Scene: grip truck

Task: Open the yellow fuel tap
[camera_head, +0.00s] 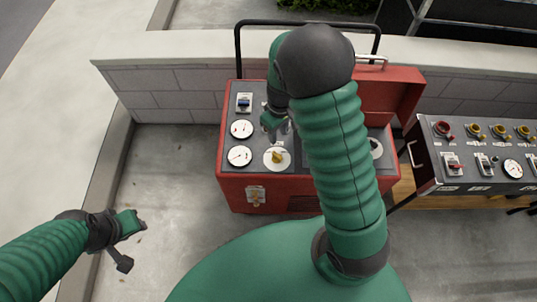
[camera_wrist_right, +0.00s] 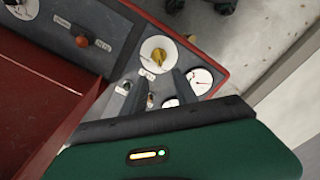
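The yellow fuel tap (camera_head: 277,157) is a small yellow knob on a round white plate, on the top panel of a red machine (camera_head: 232,187). It also shows in the right wrist view (camera_wrist_right: 157,56). My right gripper (camera_head: 273,122) is above the panel, just behind the tap in the head view and apart from it. In the right wrist view its two dark fingers (camera_wrist_right: 157,80) stand apart with nothing between them, and the tap lies beyond their tips. My left gripper (camera_head: 133,245) is open and empty over the floor at the lower left.
My right arm hides the panel's middle. A second control panel (camera_head: 475,160) stands at the right. A low grey wall (camera_head: 170,87) runs behind. The floor at left is clear.

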